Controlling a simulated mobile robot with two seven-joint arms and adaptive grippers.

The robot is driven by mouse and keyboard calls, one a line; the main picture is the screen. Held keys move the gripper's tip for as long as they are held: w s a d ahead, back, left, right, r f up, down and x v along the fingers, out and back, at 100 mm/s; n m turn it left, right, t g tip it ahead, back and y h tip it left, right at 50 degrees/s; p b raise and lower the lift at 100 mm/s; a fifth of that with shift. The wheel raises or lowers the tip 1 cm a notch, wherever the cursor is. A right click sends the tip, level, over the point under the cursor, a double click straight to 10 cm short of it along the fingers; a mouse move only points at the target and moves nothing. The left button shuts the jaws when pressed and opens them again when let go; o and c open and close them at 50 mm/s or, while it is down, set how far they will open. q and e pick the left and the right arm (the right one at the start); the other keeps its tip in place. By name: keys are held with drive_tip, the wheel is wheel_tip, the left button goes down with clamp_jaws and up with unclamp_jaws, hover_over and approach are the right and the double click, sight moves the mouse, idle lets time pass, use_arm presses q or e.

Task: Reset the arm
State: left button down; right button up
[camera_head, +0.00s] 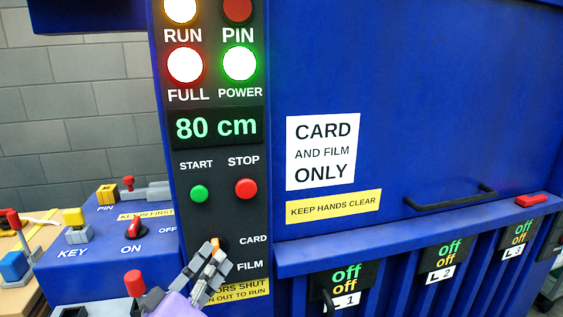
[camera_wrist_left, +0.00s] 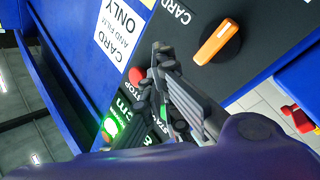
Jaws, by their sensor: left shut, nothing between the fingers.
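My left gripper (camera_head: 212,262) is shut and empty in front of the black control panel (camera_head: 217,143), low by the CARD / FILM selector. In the head view it covers most of the orange selector knob (camera_head: 215,244). In the left wrist view the shut fingers (camera_wrist_left: 160,65) stand beside the orange knob (camera_wrist_left: 216,42), with a visible gap between them in the picture. I cannot tell whether the gripper touches the panel. My right gripper is in neither view.
The panel has a green START button (camera_head: 199,194), a red STOP button (camera_head: 246,188) and an "80 cm" display (camera_head: 216,127). A blue side box (camera_head: 110,262) carries a red ON/OFF switch (camera_head: 134,228). The blue machine door (camera_head: 430,90) has a black handle (camera_head: 450,199) standing out.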

use_arm(q)
drive_tip(key=s+a+f+m+g+y+p, duration=0.1)
drive_tip(key=s+a+f+m+g+y, duration=0.3)
drive_tip(key=f, duration=0.7)
drive_tip(key=s+d+f+g+y+p, duration=0.1)
drive_tip(key=s+f, duration=0.6)
drive_tip(key=f, duration=0.5)
drive_tip(key=s+f+g+p, duration=0.1)
drive_tip(key=s+f, duration=0.3)
drive_tip(key=s, duration=0.4)
drive_tip(key=s+a+f+g+y, duration=0.1)
drive_tip(key=s+f+g, duration=0.1)
drive_tip(key=s+f, duration=0.3)
drive_tip(key=s+f+g+p, duration=0.1)
drive_tip(key=s+f, duration=0.4)
drive_tip(key=s, duration=0.6)
drive_tip(key=shift+s+a+m+g+y+p, duration=0.2)
drive_tip(key=shift+a+m+g+y+p, duration=0.15)
drive_tip(key=shift+g, duration=0.35)
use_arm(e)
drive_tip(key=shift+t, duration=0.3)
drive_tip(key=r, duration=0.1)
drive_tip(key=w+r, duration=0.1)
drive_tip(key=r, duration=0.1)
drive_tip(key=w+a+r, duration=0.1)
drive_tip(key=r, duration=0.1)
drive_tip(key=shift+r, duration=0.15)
